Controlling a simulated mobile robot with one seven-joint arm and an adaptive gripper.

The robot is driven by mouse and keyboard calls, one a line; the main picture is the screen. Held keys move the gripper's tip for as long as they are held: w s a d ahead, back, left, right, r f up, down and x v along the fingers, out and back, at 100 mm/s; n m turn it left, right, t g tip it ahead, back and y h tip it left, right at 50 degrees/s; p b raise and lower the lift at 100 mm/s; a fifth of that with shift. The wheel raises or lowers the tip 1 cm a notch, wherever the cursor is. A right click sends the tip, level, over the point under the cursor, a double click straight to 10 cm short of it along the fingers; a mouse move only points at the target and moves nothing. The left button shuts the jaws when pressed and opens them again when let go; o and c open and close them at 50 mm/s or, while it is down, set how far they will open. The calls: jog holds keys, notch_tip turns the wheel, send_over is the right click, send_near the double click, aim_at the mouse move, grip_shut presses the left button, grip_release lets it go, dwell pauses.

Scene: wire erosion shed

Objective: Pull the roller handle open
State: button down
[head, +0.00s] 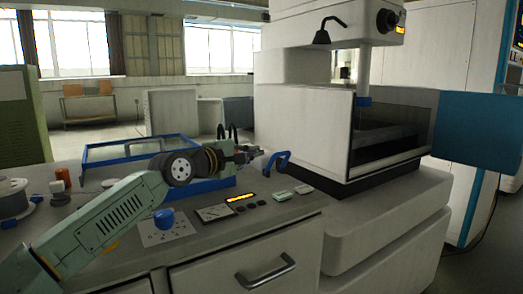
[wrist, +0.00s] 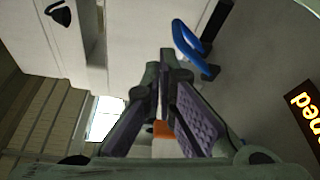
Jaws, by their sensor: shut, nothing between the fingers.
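The roller handle, a blue bent loop (head: 279,158), stands near the back of the bench, left of the white machine. In the wrist view the blue handle (wrist: 190,45) is above and to the right of the fingertips, beside a black piece. My gripper (head: 256,151) is just left of the handle in the head view. In the wrist view my gripper (wrist: 166,68) has its fingertips together with nothing between them. A gap shows between the fingertips and the handle there; the exact depth is hard to tell.
The white machine (head: 300,128) stands right of the handle. A blue-framed tray (head: 105,152) lies behind my arm. A blue knob (head: 164,217), a yellow-lettered display (head: 241,198) and small pale boxes (head: 280,196) are on the bench. A drawer pull (head: 266,272) sticks out in front.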

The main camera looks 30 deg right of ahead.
jog(key=v, duration=0.5)
jog(key=shift+a, duration=0.1)
dwell(0.4)
